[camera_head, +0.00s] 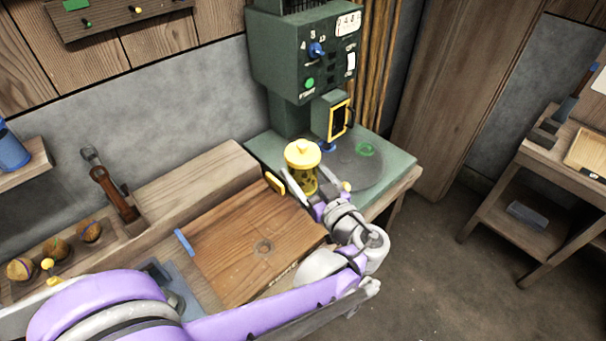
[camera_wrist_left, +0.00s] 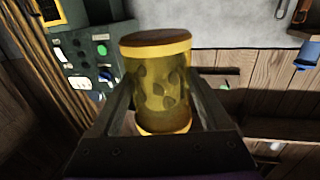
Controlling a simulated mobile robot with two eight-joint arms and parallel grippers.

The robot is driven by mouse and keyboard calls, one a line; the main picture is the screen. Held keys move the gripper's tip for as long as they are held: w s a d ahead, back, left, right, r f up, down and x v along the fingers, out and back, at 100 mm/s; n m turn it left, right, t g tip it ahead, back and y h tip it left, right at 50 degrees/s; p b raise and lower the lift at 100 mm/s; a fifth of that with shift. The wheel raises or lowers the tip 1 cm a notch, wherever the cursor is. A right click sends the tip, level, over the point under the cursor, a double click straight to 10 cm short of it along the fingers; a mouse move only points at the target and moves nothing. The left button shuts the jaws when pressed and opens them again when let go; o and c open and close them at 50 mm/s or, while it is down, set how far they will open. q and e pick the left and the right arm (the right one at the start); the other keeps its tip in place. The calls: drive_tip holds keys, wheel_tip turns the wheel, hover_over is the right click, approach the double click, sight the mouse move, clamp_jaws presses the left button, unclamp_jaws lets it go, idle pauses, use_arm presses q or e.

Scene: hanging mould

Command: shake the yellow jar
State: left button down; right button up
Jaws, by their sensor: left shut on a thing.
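The yellow jar (camera_head: 302,178) has a yellow lid with a small knob and a see-through body with dark leaf-like shapes in it. My left gripper (camera_head: 306,192) is shut on the jar and holds it upright, by the near side of the green machine. In the left wrist view the jar (camera_wrist_left: 158,85) fills the middle, between the two dark fingers of my left gripper (camera_wrist_left: 160,108). Whether the jar's bottom touches anything is hidden by the gripper. My right gripper is not in view.
The green machine (camera_head: 285,55) with knobs and a round plate (camera_head: 355,165) stands just behind the jar. A wooden board (camera_head: 235,240) lies in front on the bench. Several round balls (camera_head: 55,248) sit at the left. Another wooden table (camera_head: 545,150) stands at the right, across open floor.

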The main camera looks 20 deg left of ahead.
use_arm(q)
drive_tip(key=shift+s+f, duration=0.15)
drive_tip(key=shift+f+b, duration=0.3)
drive_tip(key=shift+b, duration=0.05)
wheel_tip(320, 180, down, 6)
drive_tip(key=b, duration=0.4)
drive_tip(key=shift+f+b, duration=0.2)
drive_tip(key=shift+b, duration=0.1)
